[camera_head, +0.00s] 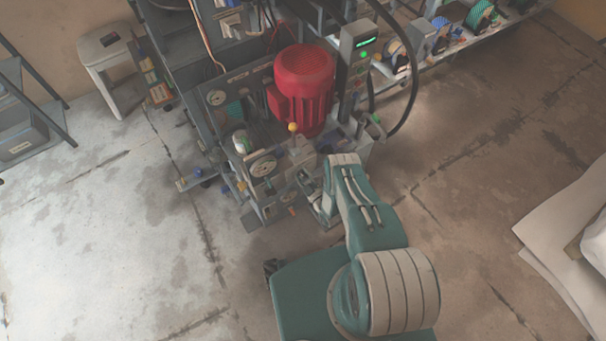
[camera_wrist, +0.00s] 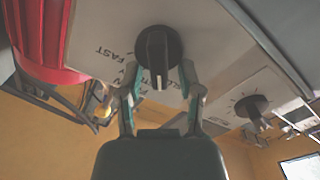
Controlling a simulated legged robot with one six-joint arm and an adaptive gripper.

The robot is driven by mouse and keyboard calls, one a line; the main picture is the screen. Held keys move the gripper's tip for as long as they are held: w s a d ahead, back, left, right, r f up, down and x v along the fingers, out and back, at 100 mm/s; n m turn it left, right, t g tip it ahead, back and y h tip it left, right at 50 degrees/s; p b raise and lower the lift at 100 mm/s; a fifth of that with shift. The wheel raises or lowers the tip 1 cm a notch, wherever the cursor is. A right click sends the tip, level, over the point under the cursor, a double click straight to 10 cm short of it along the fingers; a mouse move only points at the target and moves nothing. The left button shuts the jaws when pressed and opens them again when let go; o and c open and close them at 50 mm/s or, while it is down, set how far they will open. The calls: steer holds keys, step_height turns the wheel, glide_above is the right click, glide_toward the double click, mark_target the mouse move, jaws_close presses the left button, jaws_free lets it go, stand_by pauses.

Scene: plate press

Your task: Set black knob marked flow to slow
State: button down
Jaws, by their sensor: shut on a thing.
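The black knob (camera_wrist: 158,50) shows on a pale panel in the upper middle of the wrist view, with a raised grip bar and a light pointer line. The bar runs roughly up and down in the picture. The label FAST (camera_wrist: 115,46) is to its left; SLOW (camera_wrist: 176,92) is partly hidden below it, near the right finger. FLOW lettering is partly hidden by the left finger. My gripper (camera_wrist: 160,75) has a finger on each side of the bar and is shut on it. In the head view my arm reaches to the machine's front; I cannot pick out the knob there.
A second black knob (camera_wrist: 251,106) sits on the panel to the right. The red motor (camera_head: 303,88) stands on the machine, with a yellow-tipped lever (camera_head: 292,128) in front. A control box (camera_head: 359,55) with a green display stands right of the motor. Floor at right is mostly clear.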

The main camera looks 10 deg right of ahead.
steer(key=shift+s+a+n, duration=0.1)
steer(key=shift+a+n, duration=0.05)
steer(key=shift+n, duration=0.65)
steer(key=c, duration=0.7)
jaws_free()
steer(key=shift+o, duration=0.2)
step_height(320, 180, up, 10)
steer(key=shift+f, duration=0.15)
